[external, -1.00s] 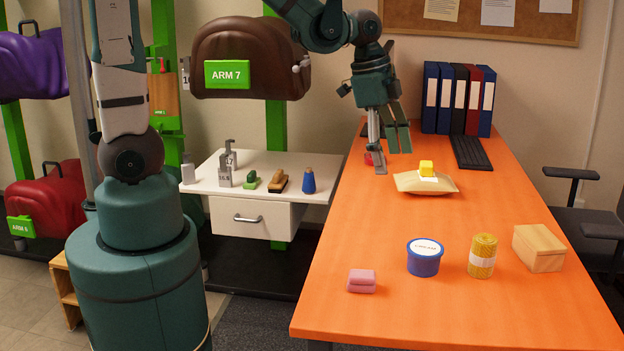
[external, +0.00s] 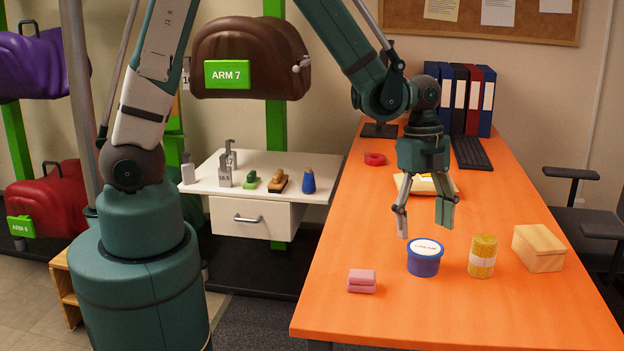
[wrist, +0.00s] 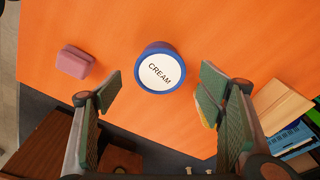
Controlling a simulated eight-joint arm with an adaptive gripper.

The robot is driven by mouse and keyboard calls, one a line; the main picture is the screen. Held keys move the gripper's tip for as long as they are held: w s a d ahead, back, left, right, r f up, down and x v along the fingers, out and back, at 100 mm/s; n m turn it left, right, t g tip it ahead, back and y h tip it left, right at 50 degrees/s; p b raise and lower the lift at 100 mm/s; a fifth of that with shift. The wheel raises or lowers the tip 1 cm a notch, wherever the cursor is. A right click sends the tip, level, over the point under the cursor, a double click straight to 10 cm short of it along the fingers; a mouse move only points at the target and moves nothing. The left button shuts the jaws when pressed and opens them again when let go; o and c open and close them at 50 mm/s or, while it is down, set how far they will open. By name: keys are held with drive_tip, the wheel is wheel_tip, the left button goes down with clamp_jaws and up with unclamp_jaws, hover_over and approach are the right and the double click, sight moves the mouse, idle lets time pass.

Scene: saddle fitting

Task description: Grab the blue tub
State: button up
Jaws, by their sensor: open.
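The blue tub (external: 424,262) stands upright on the orange table, with a white lid label reading CREAM. In the wrist view the tub (wrist: 160,72) is at the upper middle, beyond and between the fingers. My gripper (external: 424,226) is open and empty, pointing down, above the tub and seemingly a little behind it. In the wrist view my gripper (wrist: 158,88) shows its two green-padded fingers spread wide apart, and neither touches the tub.
A yellow roll (external: 482,256) stands close on the right, with a wooden box (external: 538,248) further right. The tan pouch (external: 447,184) is behind my gripper. The table front is clear.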

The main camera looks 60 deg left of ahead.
sight(425, 246)
drive_tip(key=shift+d+f, duration=0.15)
drive_tip(key=shift+f, duration=0.1)
drive_tip(key=shift+d+f, duration=0.2)
drive_tip(key=shift+f, duration=1.05)
drive_tip(key=shift+f+b, duration=0.1)
drive_tip(key=shift+b, duration=0.2)
drive_tip(key=shift+s+d+f+b, duration=0.15)
drive_tip(key=shift+f+b, duration=0.1)
drive_tip(key=shift+f, duration=0.6)
drive_tip(key=shift+w+d+f+b, duration=0.1)
drive_tip(key=shift+f+b, duration=0.1)
drive_tip(key=shift+f, duration=0.6)
drive_tip(key=shift+s+d+f+b, duration=0.15)
drive_tip(key=shift+f+b, duration=0.1)
drive_tip(key=shift+f, duration=0.6)
drive_tip(key=shift+w, duration=0.1)
drive_tip(key=c, duration=1)
